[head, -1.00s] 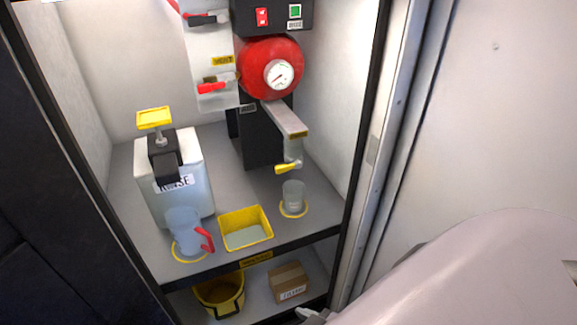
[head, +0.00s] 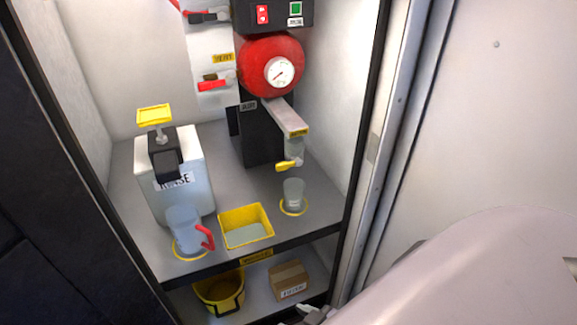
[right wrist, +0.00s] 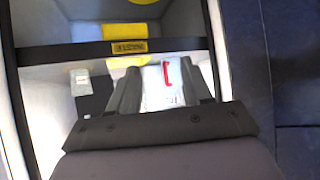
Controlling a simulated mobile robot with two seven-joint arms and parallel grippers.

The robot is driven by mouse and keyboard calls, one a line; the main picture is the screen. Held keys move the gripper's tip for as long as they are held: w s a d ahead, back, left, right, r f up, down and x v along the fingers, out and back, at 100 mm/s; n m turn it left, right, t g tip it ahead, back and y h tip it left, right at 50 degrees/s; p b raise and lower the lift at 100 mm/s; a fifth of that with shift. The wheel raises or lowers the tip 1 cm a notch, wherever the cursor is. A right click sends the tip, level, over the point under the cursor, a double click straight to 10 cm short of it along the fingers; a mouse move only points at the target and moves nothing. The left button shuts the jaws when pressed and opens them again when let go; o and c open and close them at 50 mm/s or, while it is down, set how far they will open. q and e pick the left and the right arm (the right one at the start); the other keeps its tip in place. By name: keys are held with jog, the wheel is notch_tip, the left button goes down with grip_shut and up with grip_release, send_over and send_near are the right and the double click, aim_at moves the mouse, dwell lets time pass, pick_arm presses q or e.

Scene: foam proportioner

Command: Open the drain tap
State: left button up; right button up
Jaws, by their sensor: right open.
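A tap with a yellow lever (head: 288,165) hangs under the end of a grey arm (head: 285,117) below the red tank (head: 270,65). A small clear cup (head: 293,194) stands below it in a yellow ring. The tap is not clearly visible in the right wrist view. My right gripper shows only partly at the bottom edge of the head view (head: 311,312), low in front of the cabinet and well apart from the tap. In the right wrist view its two fingers (right wrist: 160,85) are spread with nothing held between them. My left gripper is not in view.
A yellow tray (head: 246,228), a clear jug with a red handle (head: 183,230) and a white RINSE bottle (head: 180,185) stand on the shelf. A bucket (head: 220,292) and a box (head: 288,280) sit below. A metal door frame (head: 375,160) bounds the right side.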

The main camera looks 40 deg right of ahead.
jog(key=w+d+f+m+h+b, duration=0.15)
jog(key=w+d+m+b, duration=0.25)
jog(key=w+d, duration=0.4)
jog(key=m+t+y+b, duration=0.2)
jog(key=m+t+b, duration=0.5)
jog(key=m+b, duration=0.5)
send_near(284, 168)
jog(key=w, duration=0.2)
jog(key=w+m+p, duration=0.1)
jog(key=w+m, duration=0.1)
jog(key=w, duration=0.1)
jog(key=shift+w+a+f+p, duration=0.15)
jog(key=shift+w+a+p, duration=0.15)
jog(key=shift+a+p, duration=0.1)
jog(key=shift+w+a+b, duration=0.1)
jog(key=shift+w+a, duration=0.1)
jog(key=shift+w, duration=0.95)
jog(key=shift+w+a+b, duration=0.15)
jog(key=shift+w+a, duration=0.05)
jog(key=shift+w, duration=0.95)
jog(key=shift+w+a+b, duration=0.1)
jog(key=shift+w+a, duration=0.05)
jog(key=shift+w, duration=1)
grip_shut()
